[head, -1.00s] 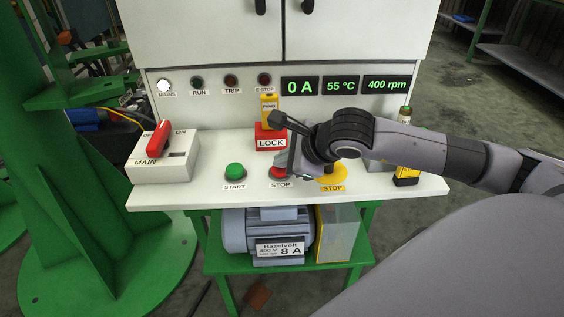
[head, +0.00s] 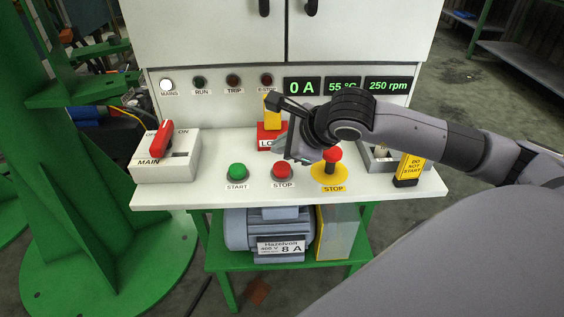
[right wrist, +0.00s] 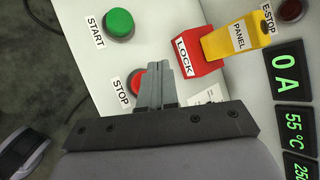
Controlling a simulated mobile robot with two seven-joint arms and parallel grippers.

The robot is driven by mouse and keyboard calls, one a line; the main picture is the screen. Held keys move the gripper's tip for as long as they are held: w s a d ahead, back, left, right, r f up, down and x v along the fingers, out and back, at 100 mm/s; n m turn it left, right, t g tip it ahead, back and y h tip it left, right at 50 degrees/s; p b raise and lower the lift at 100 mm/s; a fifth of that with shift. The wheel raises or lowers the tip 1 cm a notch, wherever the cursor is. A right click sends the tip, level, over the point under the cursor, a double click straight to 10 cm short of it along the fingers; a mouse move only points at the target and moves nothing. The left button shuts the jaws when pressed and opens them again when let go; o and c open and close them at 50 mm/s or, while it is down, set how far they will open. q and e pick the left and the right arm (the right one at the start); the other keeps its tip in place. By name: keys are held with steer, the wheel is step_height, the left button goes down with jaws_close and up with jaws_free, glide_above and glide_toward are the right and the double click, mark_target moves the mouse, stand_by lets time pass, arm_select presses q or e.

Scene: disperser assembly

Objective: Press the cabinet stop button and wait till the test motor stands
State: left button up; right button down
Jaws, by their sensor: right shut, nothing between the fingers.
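The red cabinet stop button (head: 282,170) sits on the white desk, labelled STOP. In the right wrist view the red stop button (right wrist: 138,82) shows partly behind the fingers. My right gripper (right wrist: 158,65) is shut and empty. In the head view my right gripper (head: 284,150) is above and behind the button, apart from it. The displays read 0 A (head: 301,86), 55 °C (head: 343,86) and 250 rpm (head: 387,86). The test motor (head: 262,229) sits on the green shelf below, marked 8 A. Only the MAINS lamp (head: 167,86) is lit. My left gripper is not in view.
The green START button (head: 237,171) is left of the stop button. A red mushroom stop on a yellow base (head: 330,172) is to its right. A red LOCK box (head: 268,138) with a yellow PANEL tag stands behind. The MAIN switch box (head: 167,160) is at left.

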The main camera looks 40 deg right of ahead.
step_height(320, 180, up, 3)
steer(key=shift+f+p, duration=0.15)
steer(key=shift+p, duration=0.5)
steer(key=shift+a, duration=0.1)
